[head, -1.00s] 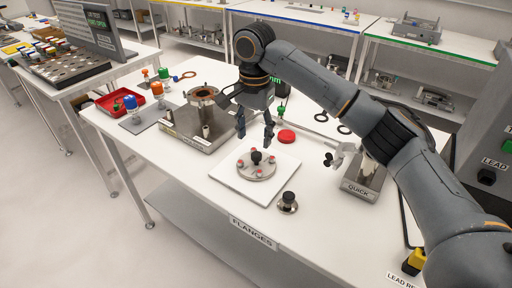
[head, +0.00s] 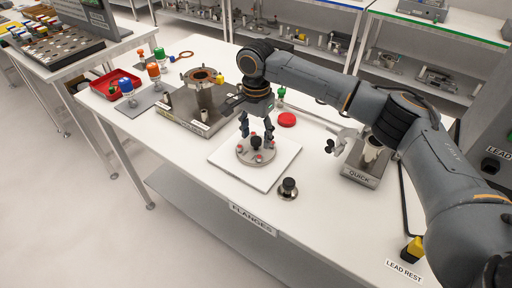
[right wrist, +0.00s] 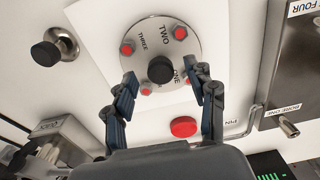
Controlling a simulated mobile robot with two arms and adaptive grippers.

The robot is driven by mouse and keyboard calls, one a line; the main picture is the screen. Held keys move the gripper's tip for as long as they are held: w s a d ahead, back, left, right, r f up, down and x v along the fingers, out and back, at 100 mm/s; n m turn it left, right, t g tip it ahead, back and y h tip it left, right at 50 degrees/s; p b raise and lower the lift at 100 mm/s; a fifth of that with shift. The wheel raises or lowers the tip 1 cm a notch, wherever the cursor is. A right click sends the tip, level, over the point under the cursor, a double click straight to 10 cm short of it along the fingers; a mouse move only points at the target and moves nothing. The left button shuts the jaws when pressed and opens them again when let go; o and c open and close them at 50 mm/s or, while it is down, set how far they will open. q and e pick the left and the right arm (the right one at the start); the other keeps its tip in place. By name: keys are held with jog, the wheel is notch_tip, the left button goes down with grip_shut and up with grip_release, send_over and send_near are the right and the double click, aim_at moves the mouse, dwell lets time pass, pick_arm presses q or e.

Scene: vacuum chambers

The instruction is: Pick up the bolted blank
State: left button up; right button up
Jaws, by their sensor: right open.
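The bolted blank (head: 247,154) is a round metal disc with red bolt heads and a black knob in its middle. It lies on a white square plate (head: 283,156) on the table. In the right wrist view the blank (right wrist: 150,27) shows the words ONE, TWO and THREE, and its black knob (right wrist: 161,69) is near the picture's middle. My right gripper (head: 257,138) is open just above the blank. In the right wrist view its two fingers (right wrist: 163,92) stand apart on either side of the lower blank, with nothing between the tips but the view of the knob. My left gripper is not in view.
A small black-knobbed metal part (head: 289,188) stands right of the white plate. A red cap (head: 287,119) lies behind it. A metal block with a flanged column (head: 205,97) stands at left; the QUICK stand (head: 363,165) is at right. The table's front is clear.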

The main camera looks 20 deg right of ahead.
notch_tip(320, 180, down, 3)
jog(key=shift+w+r, duration=0.1)
jog(key=shift+r, duration=0.1)
jog(key=c, duration=0.9)
grip_shut()
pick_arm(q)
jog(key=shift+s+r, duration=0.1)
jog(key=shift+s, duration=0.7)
pick_arm(e)
jog(key=shift+r, duration=0.15)
